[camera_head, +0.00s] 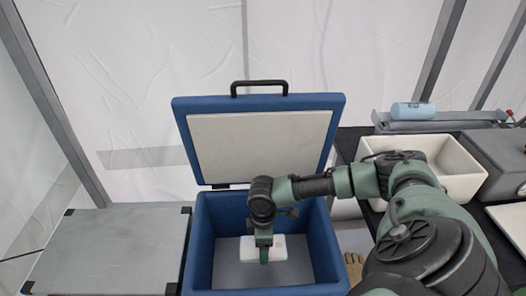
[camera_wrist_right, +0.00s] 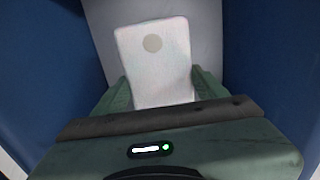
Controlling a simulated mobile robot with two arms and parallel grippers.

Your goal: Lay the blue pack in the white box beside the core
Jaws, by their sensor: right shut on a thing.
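A pale, whitish flat pack (camera_head: 279,247) with a round grey spot is down inside the open blue cooler (camera_head: 203,240). My right gripper (camera_head: 264,256) reaches down into the cooler and is shut on this pack; in the right wrist view the pack (camera_wrist_right: 155,60) sits between the two green fingers (camera_wrist_right: 162,90). The white box (camera_head: 470,172) stands open on the dark table at the right; my arm hides part of it. A light-blue cylinder (camera_head: 412,111), perhaps the core, lies on a grey holder behind that box. My left gripper is not in view.
The cooler's raised lid (camera_head: 262,145) stands behind my forearm, and the blue walls surround the gripper closely. A grey case (camera_head: 110,250) is at the left. A tan glove (camera_head: 354,268) lies right of the cooler. A grey device (camera_head: 500,155) adjoins the white box.

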